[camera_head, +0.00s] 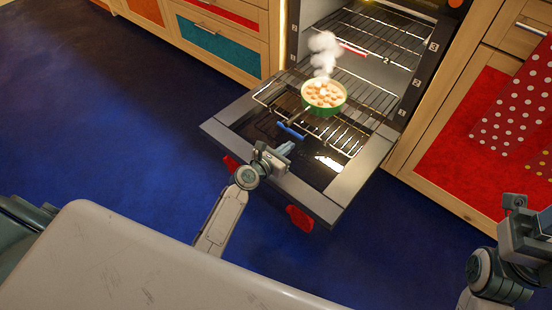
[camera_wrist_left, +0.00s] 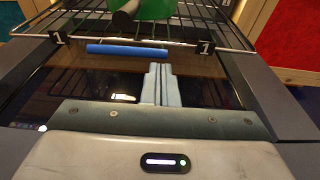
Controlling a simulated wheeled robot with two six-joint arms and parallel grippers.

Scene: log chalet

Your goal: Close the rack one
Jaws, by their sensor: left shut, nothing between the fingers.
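Rack one (camera_head: 345,138) is a wire rack slid out of the oven over the lowered door, with "1" tags (camera_wrist_left: 206,47) on it in the left wrist view. A blue handle bar (camera_head: 290,131) is on its front edge and also shows in the left wrist view (camera_wrist_left: 126,50). A green pot (camera_head: 323,101) of steaming food stands on the rack. My left gripper (camera_head: 284,149) is shut and empty, over the door just in front of the blue bar, with its fingertips (camera_wrist_left: 159,70) apart from it. My right gripper (camera_head: 530,225) is partly cut off at the right edge.
The open oven door (camera_head: 345,193) lies flat, with red pieces (camera_head: 300,218) at its outer edge. Upper racks (camera_head: 372,35) stay inside the oven. A polka-dot cloth (camera_head: 510,105) hangs on the right cabinet. The blue floor at left is clear.

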